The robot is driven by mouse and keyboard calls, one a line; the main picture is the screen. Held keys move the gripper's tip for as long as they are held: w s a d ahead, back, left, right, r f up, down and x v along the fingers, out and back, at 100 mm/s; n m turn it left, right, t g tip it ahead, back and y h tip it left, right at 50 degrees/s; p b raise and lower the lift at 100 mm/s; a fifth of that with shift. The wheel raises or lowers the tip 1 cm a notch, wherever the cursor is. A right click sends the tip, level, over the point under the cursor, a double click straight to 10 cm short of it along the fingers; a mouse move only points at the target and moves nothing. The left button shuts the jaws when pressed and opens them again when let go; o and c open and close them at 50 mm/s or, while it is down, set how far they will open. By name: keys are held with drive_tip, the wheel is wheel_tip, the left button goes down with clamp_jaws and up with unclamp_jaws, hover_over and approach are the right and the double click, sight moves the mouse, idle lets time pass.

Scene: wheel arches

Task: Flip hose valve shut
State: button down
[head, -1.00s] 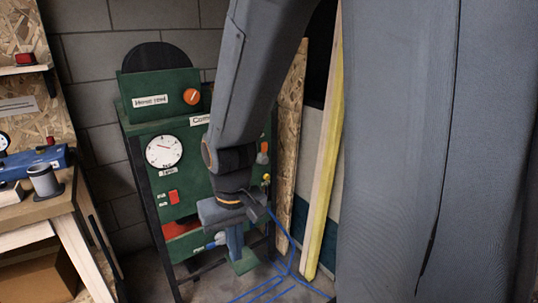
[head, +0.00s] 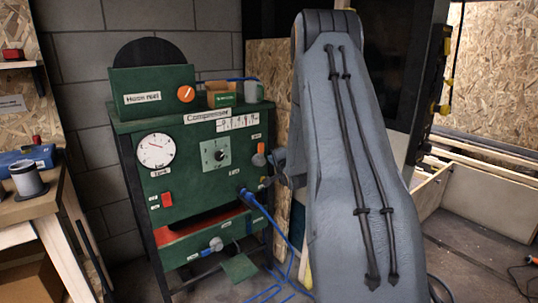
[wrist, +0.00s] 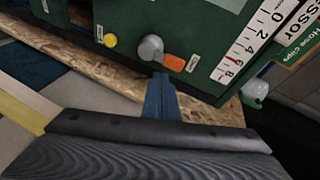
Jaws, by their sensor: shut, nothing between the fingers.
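The valve with an orange lever (head: 259,160) sits at the right edge of the green compressor panel (head: 195,185). In the wrist view its round grey body (wrist: 150,47) and orange lever (wrist: 174,62) show clearly, with a small white label beside the lever. My gripper (head: 280,165) is beside the panel's right edge in the head view, mostly hidden by my arm. In the wrist view its blue fingers (wrist: 160,85) are shut and empty, just below the valve. I cannot tell whether the tips touch it.
A blue hose (head: 255,203) leaves the panel below the valve and runs to the floor. A yellow knob (wrist: 110,40) is left of the valve in the wrist view. A green box (head: 221,95) and a mug (head: 253,92) stand on top. A workbench (head: 30,205) is at left.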

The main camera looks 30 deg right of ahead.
drive_tip(key=d+m+t, duration=0.1)
drive_tip(key=d, duration=0.2)
drive_tip(key=d+m+t, duration=0.1)
drive_tip(key=d, duration=0.1)
drive_tip(key=shift+s+d+m+h+b, duration=0.15)
drive_tip(key=shift+d+m+h+b, duration=0.15)
drive_tip(key=shift+d+m+b, duration=0.1)
drive_tip(key=w+a+p, duration=0.1)
drive_tip(key=w, duration=0.8)
drive_tip(key=shift+w, duration=0.2)
